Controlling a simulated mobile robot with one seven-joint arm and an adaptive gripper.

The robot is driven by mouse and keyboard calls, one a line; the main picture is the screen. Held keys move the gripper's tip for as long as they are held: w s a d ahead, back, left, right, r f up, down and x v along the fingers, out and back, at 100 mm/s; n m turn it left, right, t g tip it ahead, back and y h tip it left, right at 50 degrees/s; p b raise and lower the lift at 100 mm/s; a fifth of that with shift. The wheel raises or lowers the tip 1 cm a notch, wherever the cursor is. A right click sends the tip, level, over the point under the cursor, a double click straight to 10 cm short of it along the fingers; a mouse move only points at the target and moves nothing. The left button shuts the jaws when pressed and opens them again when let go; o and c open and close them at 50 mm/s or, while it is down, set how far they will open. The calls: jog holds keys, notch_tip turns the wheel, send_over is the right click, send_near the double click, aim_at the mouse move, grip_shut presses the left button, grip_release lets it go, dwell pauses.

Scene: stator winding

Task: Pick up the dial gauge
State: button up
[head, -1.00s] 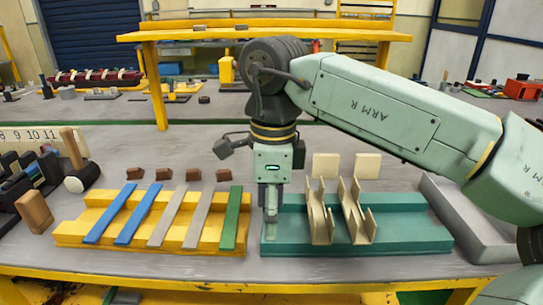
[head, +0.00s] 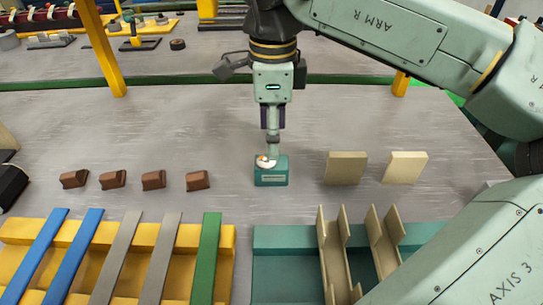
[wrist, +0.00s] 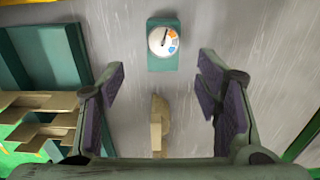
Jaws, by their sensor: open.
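The dial gauge (head: 271,177) is a small teal box with a round white dial on top. It stands on the grey bench behind the teal fixture. In the wrist view, the gauge (wrist: 163,62) is at the top centre, its dial facing up with coloured marks. The gauge lies beyond the fingertips; contact cannot be told.
Two cream blocks (head: 345,168) (head: 405,167) stand right of the gauge, the nearer one also showing between the fingers in the wrist view (wrist: 159,125). Several brown blocks (head: 153,180) line up left. In front are the yellow tray (head: 165,235) with coloured strips and the teal fixture (head: 283,237) with cream channels.

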aim_at(272, 162)
jog(key=f, duration=0.3)
jog(key=shift+s+f, duration=0.2)
jog(key=shift+f, duration=0.1)
jog(key=shift+w+a+f+p, duration=0.15)
jog(key=shift+f+p, duration=0.2)
jog(key=shift+f, duration=0.6)
jog(key=shift+w+d+f+p, duration=0.1)
jog(key=shift+f+p, duration=0.25)
jog(key=shift+f, duration=0.6)
jog(key=shift+w+a+f+p, duration=0.15)
jog(key=shift+f+p, duration=0.2)
jog(key=shift+f, duration=0.6)
jog(key=shift+d, duration=0.1)
jog(key=c, duration=1.2)
